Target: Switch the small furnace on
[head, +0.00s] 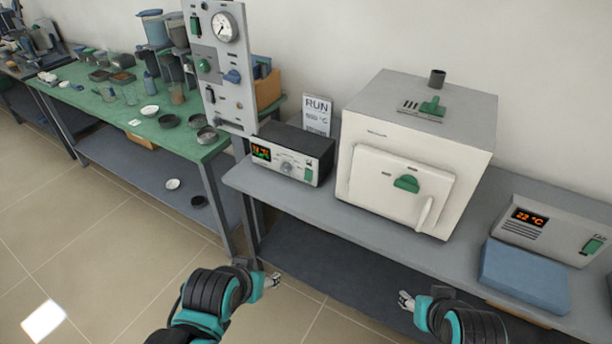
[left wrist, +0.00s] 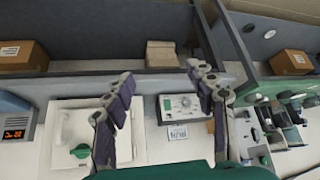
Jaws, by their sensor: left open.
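A white box furnace (head: 400,150) with a shut door, a green door knob and a green part on top stands mid-bench in the head view; it also shows in the left wrist view (left wrist: 70,130). Left of it is a dark-topped control unit (head: 293,155) with a lit display, a dial and a green switch, also in the left wrist view (left wrist: 180,105). Right of it is a unit (head: 550,225) reading 22 °C with a green switch. My left gripper (head: 273,281) is open and empty, in front of the bench; its fingers frame the left wrist view (left wrist: 160,75). My right gripper (head: 405,300) is in front too; its jaws are unclear.
A RUN card (head: 317,113) stands behind the control unit. A blue block (head: 525,277) lies before the right unit. A gauge panel (head: 225,70) rises at the left by a green bench (head: 110,105) crowded with labware. The grey bench's front strip (head: 310,200) is bare.

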